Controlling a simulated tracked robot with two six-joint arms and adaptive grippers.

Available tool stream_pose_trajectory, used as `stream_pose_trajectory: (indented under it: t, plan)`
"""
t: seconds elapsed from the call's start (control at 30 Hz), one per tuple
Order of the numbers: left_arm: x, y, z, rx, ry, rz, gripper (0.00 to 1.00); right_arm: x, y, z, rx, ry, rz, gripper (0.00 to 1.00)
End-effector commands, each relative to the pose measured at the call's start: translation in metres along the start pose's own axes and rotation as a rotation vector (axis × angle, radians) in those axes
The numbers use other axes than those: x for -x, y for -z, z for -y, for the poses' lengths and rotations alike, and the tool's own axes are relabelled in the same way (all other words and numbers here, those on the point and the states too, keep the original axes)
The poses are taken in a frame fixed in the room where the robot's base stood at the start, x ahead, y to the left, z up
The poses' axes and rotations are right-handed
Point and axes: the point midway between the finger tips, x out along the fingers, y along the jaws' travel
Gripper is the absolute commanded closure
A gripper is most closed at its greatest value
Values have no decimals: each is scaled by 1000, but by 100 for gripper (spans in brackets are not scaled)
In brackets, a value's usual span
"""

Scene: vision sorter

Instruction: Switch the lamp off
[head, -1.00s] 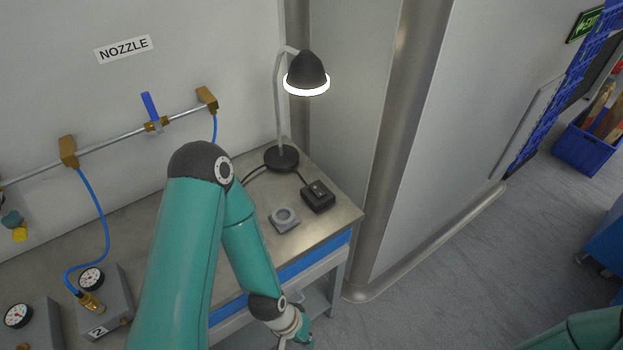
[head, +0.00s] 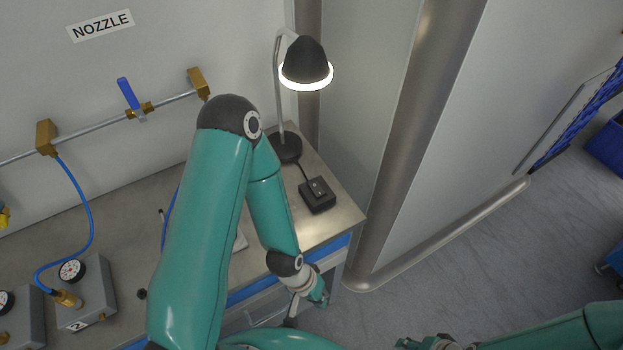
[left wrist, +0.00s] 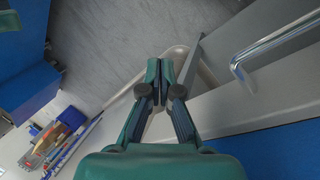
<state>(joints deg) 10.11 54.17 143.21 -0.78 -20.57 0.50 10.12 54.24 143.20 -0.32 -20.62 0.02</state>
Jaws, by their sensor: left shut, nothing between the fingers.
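The desk lamp (head: 306,66) has a black shade with a bright white lit ring. It stands on a round black base at the back right corner of the bench. A black switch box (head: 317,194) with a small rocker on top lies in front of the base, joined to it by a cable. My left gripper (head: 320,298) hangs past the bench's front edge, in front of and below the switch box, touching neither. In the left wrist view its fingers (left wrist: 160,78) are shut and empty. My right gripper (head: 408,344) shows partly at the bottom edge; its fingers are unclear.
The metal bench (head: 338,212) has bare room around the switch box. My left arm hides part of the bench's middle. A steel-edged wall column (head: 405,150) stands right of the bench. Gauge boxes (head: 85,292) with blue hoses are at left.

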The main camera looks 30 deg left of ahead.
Motion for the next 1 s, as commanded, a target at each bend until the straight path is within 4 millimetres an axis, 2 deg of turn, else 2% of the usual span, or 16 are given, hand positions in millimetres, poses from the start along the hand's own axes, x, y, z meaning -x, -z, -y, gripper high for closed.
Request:
stream_pose_trajectory:
  t: [0.13, 0.23, 0.37, 0.47, 0.53, 0.7, 0.83, 0.9, 1.0]
  plan:
    - [2, 4, -8, -20, -32, -8, 100, 0, 0, 0, 0, 0, -1, 60]
    - [10, 15, -17, -76, -80, -35, 100, 1, 0, 0, 0, 0, -1, 60]
    - [36, 43, -30, -214, -152, -111, 100, 2, 0, 1, 0, 0, -1, 60]
    - [72, 72, -34, -366, -186, -206, 100, 4, 0, 2, 0, 0, -1, 60]
    - [105, 94, -33, -485, -184, -286, 100, 6, 0, 2, 0, 0, -1, 60]
    - [199, 138, -8, -738, -71, -485, 100, 11, 0, 4, 0, 0, -1, 60]
    - [257, 153, 14, -831, 43, -584, 100, 14, 0, 5, 0, 0, -1, 60]
    - [279, 157, 23, -850, 91, -619, 100, 15, 0, 6, 0, 0, -1, 60]
    - [298, 160, 32, -855, 133, -650, 100, 16, 0, 6, 0, 0, -1, 60]
